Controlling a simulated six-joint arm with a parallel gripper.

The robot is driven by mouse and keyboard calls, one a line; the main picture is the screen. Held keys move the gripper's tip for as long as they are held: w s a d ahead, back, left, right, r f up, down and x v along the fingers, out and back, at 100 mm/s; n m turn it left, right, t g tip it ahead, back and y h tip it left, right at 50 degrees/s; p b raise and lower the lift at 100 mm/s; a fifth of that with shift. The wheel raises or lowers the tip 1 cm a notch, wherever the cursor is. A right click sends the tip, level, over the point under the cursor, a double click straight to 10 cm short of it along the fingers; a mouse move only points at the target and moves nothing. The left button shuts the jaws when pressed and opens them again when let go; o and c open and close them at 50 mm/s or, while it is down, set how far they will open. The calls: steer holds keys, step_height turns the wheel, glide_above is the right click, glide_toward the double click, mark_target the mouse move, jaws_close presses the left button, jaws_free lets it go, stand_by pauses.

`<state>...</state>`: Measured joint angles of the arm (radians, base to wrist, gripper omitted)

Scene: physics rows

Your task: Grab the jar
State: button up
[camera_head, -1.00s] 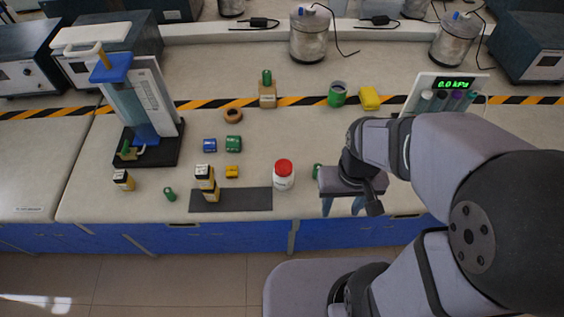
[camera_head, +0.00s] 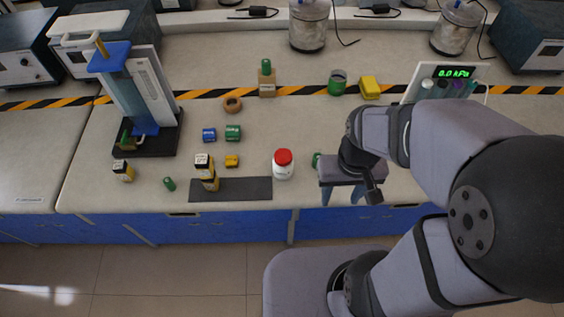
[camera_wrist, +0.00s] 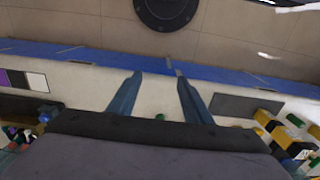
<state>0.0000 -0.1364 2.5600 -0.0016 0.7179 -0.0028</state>
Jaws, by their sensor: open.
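The jar (camera_head: 283,170) is white with a red lid and stands upright on the bench near its front edge, just right of a dark mat. My gripper (camera_head: 343,198) is to the right of the jar, by the bench's front edge, with its fingers pointing down and apart. The fingers are empty and do not touch the jar. In the wrist view the two blue fingers (camera_wrist: 157,76) are spread over the pale bench top and its blue front. I cannot make out the jar there; the gripper body hides much of the bench.
The dark mat (camera_head: 245,188) has yellow-black boxes (camera_head: 205,168) at its left part. A green item (camera_head: 317,159) sits between jar and gripper. A pressure display (camera_head: 452,73) stands behind my arm. Bench space behind the jar is clear up to the striped tape.

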steer(key=o, duration=0.4)
